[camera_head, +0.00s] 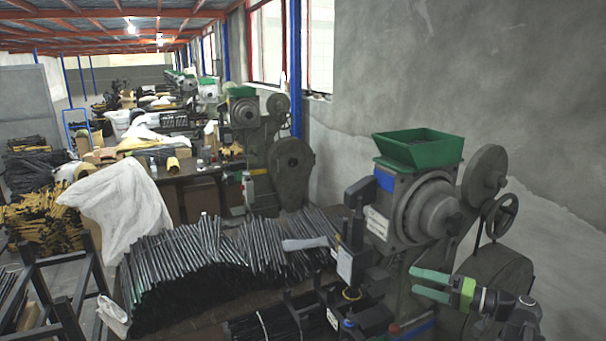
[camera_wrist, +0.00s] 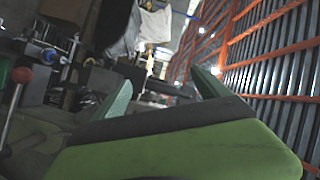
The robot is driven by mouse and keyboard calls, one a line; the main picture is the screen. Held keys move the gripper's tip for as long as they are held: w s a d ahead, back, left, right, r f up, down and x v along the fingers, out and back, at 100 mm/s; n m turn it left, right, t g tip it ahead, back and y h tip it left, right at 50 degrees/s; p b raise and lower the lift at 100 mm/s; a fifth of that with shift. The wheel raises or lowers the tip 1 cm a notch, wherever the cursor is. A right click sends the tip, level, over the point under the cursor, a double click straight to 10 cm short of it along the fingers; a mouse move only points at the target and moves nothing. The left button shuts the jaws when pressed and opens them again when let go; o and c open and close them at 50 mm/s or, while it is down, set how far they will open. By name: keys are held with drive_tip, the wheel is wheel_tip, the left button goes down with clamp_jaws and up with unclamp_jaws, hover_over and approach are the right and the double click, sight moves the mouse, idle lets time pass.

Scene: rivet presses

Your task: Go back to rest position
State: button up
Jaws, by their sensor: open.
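My gripper (camera_head: 430,286) is at the lower right in the head view, in front of the near rivet press (camera_head: 425,205). Its two green fingers are spread apart and point left, with nothing between them. In the wrist view the green fingers of my gripper (camera_wrist: 165,90) also stand apart and empty, and the picture is tilted. My dark wrist and arm come in from the lower right corner of the head view.
A green hopper (camera_head: 420,150) tops the near press. A table of dark rods (camera_head: 215,265) lies left of it. A white sack (camera_head: 122,205) and a dark metal frame (camera_head: 60,300) are further left. A second press (camera_head: 265,140) stands behind. A grey wall (camera_head: 540,130) closes the right.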

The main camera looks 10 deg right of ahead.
drive_tip(key=w+a+f+n+g+b, duration=0.1)
drive_tip(key=w+a+f+g, duration=0.1)
drive_tip(key=a+f, duration=0.35)
drive_tip(key=w+a+f+n+g+y+b, duration=0.1)
drive_tip(key=w+a+f+g+b, duration=0.15)
drive_tip(key=a, duration=0.65)
drive_tip(key=w+a+f+n+g+b, duration=0.1)
drive_tip(key=a+f+n+g, duration=0.1)
drive_tip(key=a+f, duration=0.35)
drive_tip(key=s+a+f+n+g+h+b, duration=0.1)
drive_tip(key=a+f+g+h+b, duration=0.1)
drive_tip(key=a+f, duration=0.45)
drive_tip(key=s+a+f+n+g+h+b, duration=0.1)
drive_tip(key=s+a+f+g+b, duration=0.2)
drive_tip(key=a, duration=0.6)
wheel_tip(320, 180, down, 7)
drive_tip(key=s+a+g+h, duration=0.1)
drive_tip(key=a+h, duration=0.2)
drive_tip(key=h, duration=0.1)
drive_tip(key=d+f+m+h, duration=0.2)
drive_tip(key=d+h, duration=0.3)
drive_tip(key=d, duration=0.5)
drive_tip(key=shift+s+f+h, duration=0.3)
drive_tip(key=shift+s+f, duration=0.1)
drive_tip(key=shift+s, duration=0.05)
